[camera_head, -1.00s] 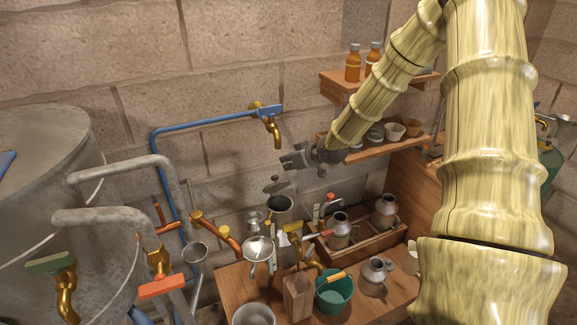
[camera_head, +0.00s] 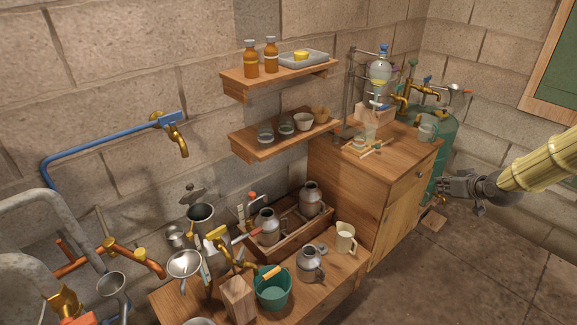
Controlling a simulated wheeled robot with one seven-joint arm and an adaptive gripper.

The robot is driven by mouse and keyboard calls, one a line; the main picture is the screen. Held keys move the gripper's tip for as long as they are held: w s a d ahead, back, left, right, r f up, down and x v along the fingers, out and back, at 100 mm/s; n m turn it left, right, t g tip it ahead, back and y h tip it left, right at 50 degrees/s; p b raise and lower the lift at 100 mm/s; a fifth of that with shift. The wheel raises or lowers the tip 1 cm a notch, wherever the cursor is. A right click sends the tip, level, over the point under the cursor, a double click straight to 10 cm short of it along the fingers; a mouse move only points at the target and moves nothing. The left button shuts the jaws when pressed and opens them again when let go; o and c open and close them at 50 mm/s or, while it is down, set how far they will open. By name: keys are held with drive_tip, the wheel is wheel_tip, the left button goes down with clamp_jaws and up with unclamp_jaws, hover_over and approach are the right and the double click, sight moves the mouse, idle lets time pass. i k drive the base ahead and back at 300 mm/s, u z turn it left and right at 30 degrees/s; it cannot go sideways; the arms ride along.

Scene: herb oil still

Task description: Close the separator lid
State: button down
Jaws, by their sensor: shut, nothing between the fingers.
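A grey metal pot (camera_head: 201,218) with a dark open mouth stands at the back of the low wooden bench, by the wall; it looks like the separator. Its small knobbed lid (camera_head: 191,193) is raised and tilted above the pot's back left rim, so the mouth is uncovered. The hinge is too small to make out. My gripper (camera_head: 447,187) is shut and empty, far to the right, pointing left in front of the green tank. It is well apart from the pot and lid.
A funnel (camera_head: 184,263), brass tap (camera_head: 235,250), green bucket (camera_head: 272,288) and wooden block (camera_head: 238,298) crowd the bench before the pot. Metal jugs stand in a wooden crate (camera_head: 300,236). A blue pipe (camera_head: 100,146) and shelves (camera_head: 285,138) are above.

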sight(192, 196)
drive_tip(key=z, duration=0.9)
drive_tip(key=k, duration=1.1)
drive_tip(key=u, duration=1.9)
drive_tip(key=i, duration=1)
drive_tip(key=u, duration=0.05)
